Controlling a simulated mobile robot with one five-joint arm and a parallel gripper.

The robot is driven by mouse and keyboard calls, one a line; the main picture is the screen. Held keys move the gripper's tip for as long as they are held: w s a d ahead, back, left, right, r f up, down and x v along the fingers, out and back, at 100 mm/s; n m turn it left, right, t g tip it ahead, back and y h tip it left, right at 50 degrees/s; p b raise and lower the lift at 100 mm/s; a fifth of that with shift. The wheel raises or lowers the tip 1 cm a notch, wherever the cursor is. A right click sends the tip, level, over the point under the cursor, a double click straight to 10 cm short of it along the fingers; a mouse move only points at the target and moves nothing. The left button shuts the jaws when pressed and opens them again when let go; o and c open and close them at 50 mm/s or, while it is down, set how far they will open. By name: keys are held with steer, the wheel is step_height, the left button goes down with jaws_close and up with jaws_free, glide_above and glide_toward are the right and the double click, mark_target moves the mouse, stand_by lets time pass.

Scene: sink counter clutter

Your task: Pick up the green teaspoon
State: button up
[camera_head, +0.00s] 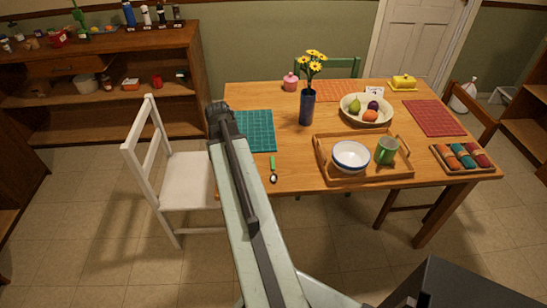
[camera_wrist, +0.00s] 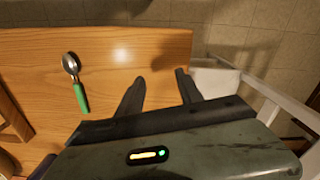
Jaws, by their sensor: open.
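The green teaspoon (camera_head: 273,170) lies on the wooden table near its front edge, just right of my arm in the head view. It has a green handle and a shiny metal bowl, with the bowl towards the front edge. In the wrist view the teaspoon (camera_wrist: 76,82) lies at the left, its handle pointing down the picture. My gripper (camera_wrist: 160,85) is open and empty, with its two dark fingers apart. The spoon lies to the left of both fingers, clear of them. In the head view my gripper's fingers are not clearly visible beyond the arm.
A teal placemat (camera_head: 256,130) lies behind the spoon. A wooden tray (camera_head: 329,170) with a blue-rimmed bowl (camera_head: 351,156) and a green mug (camera_head: 386,151) stands to its right. A white chair (camera_head: 187,180) stands at the table's left. Bare wood surrounds the spoon.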

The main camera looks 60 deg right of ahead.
mark_target(273, 171)
steer(key=s+d+r+m+p, duration=0.2)
steer(key=s+d+r+m, duration=0.15)
steer(key=s+d, duration=0.85)
step_height(273, 171, down, 8)
steer(key=b, duration=0.8)
steer(key=shift+r, duration=0.15)
jaws_close()
